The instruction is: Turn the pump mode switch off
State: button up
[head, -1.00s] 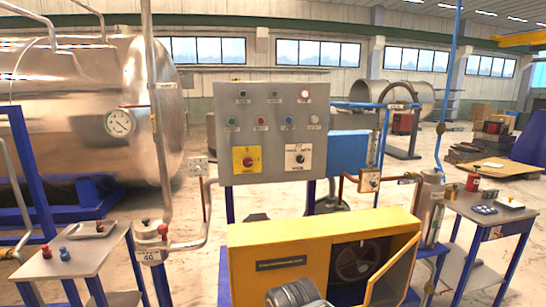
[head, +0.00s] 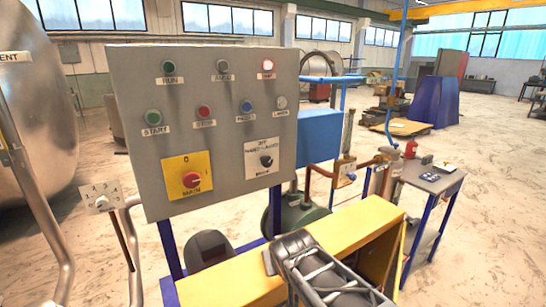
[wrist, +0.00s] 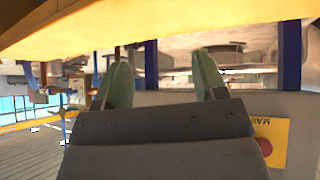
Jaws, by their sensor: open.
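The control panel (head: 215,115) is a grey board that stands at left centre in the head view. A black rotary knob (head: 266,160) on a white plate at its lower right looks like the pump mode switch. The small lettering around it is hard to read, and the knob's exact setting is unclear. In the wrist view my gripper (wrist: 160,74) has two green fingers, wide apart with nothing between them. It is apart from the knob. The wrist picture looks upside down, and the knob cannot be made out there. In the head view only my dark arm shows, low in the middle.
A red main switch (head: 191,180) on a yellow plate sits left of the knob. Several buttons and lamps fill the panel above. The yellow cabinet (head: 300,245) stands in front below the panel. A small table (head: 432,178) and pipework are to the right.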

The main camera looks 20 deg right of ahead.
jog(key=w+d+r+t+h+p, duration=0.1)
jog(key=w+d+r+t, duration=0.3)
jog(key=w+d+r, duration=0.2)
jog(key=n+t+y+p, duration=0.2)
jog(key=n+t+y, duration=0.1)
jog(key=t+y, duration=0.25)
send_near(268, 163)
jog(key=shift+t, duration=0.35)
jog(key=w, duration=0.3)
jog(key=w+p, duration=0.1)
jog(key=w, duration=0.3)
jog(key=w+a+p, duration=0.1)
jog(key=w, duration=0.2)
jog(key=shift+w+a+f, duration=0.1)
jog(key=shift+w+f, duration=0.25)
jog(key=shift+f, duration=0.05)
jog(key=shift+c, duration=0.2)
jog(key=c, duration=0.9)
